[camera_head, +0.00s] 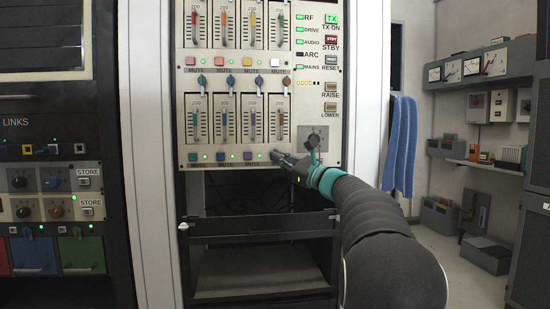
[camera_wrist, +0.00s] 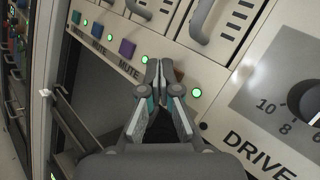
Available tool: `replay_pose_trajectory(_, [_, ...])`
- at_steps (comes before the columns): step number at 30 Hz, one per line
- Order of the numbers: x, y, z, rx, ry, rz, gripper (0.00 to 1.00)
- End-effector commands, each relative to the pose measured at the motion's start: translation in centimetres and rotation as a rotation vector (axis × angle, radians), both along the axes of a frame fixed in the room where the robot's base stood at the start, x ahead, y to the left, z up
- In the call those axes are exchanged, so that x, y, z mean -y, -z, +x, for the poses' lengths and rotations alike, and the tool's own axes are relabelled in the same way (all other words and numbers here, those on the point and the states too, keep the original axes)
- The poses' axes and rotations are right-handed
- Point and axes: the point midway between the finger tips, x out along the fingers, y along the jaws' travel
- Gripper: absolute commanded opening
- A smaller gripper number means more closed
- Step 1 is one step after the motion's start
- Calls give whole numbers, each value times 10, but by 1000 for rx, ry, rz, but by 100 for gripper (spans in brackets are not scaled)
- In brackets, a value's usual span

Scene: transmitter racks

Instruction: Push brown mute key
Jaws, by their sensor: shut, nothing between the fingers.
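The brown mute key (camera_wrist: 179,74) is the rightmost key of the lower mute row. In the wrist view only a small part of it shows, behind my fingertips. In the head view my gripper hides it. My gripper (camera_wrist: 160,66) is shut and empty, with its tips at the key. I cannot tell whether they touch it. In the head view my gripper (camera_head: 278,156) reaches the panel's lower edge from the right. The purple mute key (camera_wrist: 127,48) is just left of the tips.
Blue (camera_wrist: 97,30) and green (camera_wrist: 76,17) mute keys lie further left. A lit green lamp (camera_wrist: 197,93) is right of the tips, near the drive knob (camera_wrist: 308,103). Faders stand above the row. Below the panel is an open rack bay with a dark bar (camera_head: 258,225).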

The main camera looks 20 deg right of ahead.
Motion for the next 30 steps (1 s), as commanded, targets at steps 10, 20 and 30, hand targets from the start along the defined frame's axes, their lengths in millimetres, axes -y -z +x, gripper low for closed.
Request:
replay_pose_trajectory(10, [0, 0, 1, 0, 0, 0, 0])
replay_pose_trajectory(20, [-1, 2, -5, 2, 0, -2, 0])
replay_pose_trajectory(30, [-2, 0, -9, 0, 0, 0, 0])
